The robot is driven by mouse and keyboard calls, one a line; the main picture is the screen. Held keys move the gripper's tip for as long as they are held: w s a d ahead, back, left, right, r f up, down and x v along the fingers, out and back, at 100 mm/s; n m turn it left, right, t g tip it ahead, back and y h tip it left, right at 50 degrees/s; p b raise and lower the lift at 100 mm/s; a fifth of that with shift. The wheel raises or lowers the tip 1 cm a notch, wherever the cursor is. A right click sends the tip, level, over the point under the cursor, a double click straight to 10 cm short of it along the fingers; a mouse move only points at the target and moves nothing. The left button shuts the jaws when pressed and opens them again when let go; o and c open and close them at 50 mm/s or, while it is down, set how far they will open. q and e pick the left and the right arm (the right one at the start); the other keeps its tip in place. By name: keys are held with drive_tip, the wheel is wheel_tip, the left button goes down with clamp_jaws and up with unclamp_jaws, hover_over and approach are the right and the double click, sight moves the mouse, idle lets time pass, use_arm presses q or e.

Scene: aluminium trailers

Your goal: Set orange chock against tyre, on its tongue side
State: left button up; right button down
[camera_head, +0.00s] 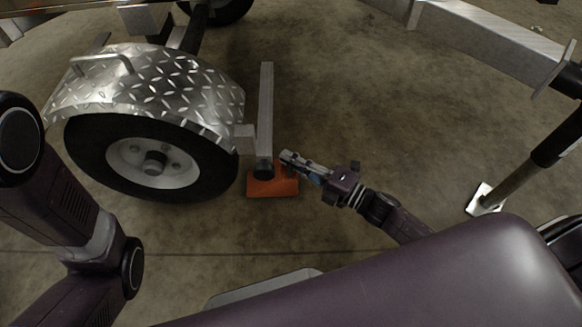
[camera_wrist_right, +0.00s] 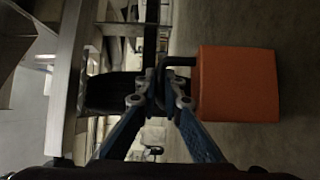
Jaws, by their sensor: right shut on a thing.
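The orange chock (camera_head: 272,187) is at floor level just right of the black tyre (camera_head: 218,172); a narrow gap shows between them in the head view. Whether it rests on the floor I cannot tell. My right gripper (camera_head: 288,160) reaches in from the right at the chock's upper edge. In the right wrist view, its fingers (camera_wrist_right: 161,88) are shut on the dark handle (camera_wrist_right: 180,62) of the chock (camera_wrist_right: 238,85). The tyre (camera_wrist_right: 112,92) shows dark behind the fingers, on the other side from the chock. My left gripper is out of view; only its arm shows at left.
A diamond-plate fender (camera_head: 150,85) covers the tyre's top. An upright metal post (camera_head: 266,110) stands right behind the chock. A metal beam (camera_head: 490,38) crosses the upper right, and a leg with a foot plate (camera_head: 486,199) stands at right. Concrete floor (camera_head: 340,90) between is clear.

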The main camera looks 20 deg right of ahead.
wheel_tip(320, 180, down, 2)
drive_tip(key=shift+f+b, duration=0.25)
drive_tip(key=shift+b, duration=0.75)
drive_tip(key=c, duration=2.1)
unclamp_jaws()
drive_tip(key=shift+s, duration=0.1)
drive_tip(key=shift+s+d+p, duration=0.3)
drive_tip(key=shift+s+p, duration=0.05)
drive_tip(key=shift+p, duration=0.1)
drive_tip(key=p+v, duration=0.4)
drive_tip(key=v, duration=0.7)
drive_tip(key=shift+d, duration=0.1)
